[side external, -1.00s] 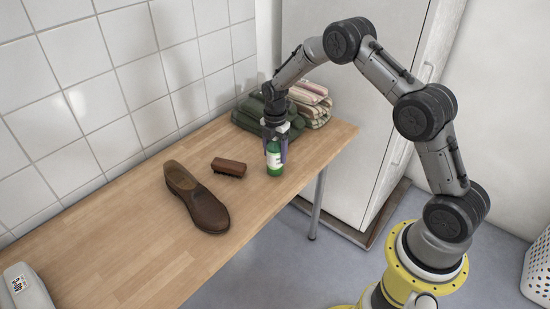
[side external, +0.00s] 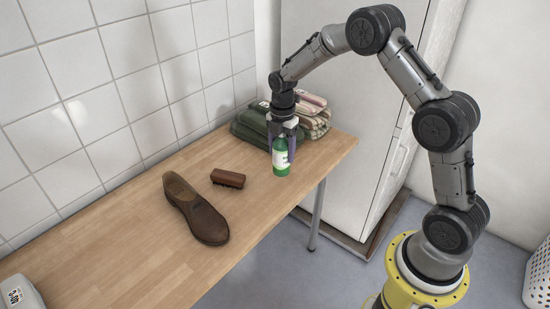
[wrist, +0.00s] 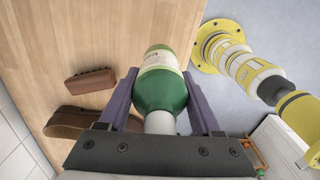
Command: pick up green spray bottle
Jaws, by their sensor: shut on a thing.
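The green spray bottle (side external: 281,163) with a white label is upright near the right end of the wooden table. My gripper (side external: 281,150) is above it, pointing down, with its purple fingers shut on the bottle's sides. In the wrist view the bottle (wrist: 163,85) sits between the two fingers (wrist: 160,90), its pale neck towards the palm. I cannot tell whether its base touches the table.
A brown shoe (side external: 197,210) and a brown brush (side external: 228,178) lie left of the bottle on the table (side external: 130,240). Folded green towels (side external: 252,122) and striped ones (side external: 315,120) are stacked behind it. A white cabinet (side external: 350,110) stands beyond the table's right end.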

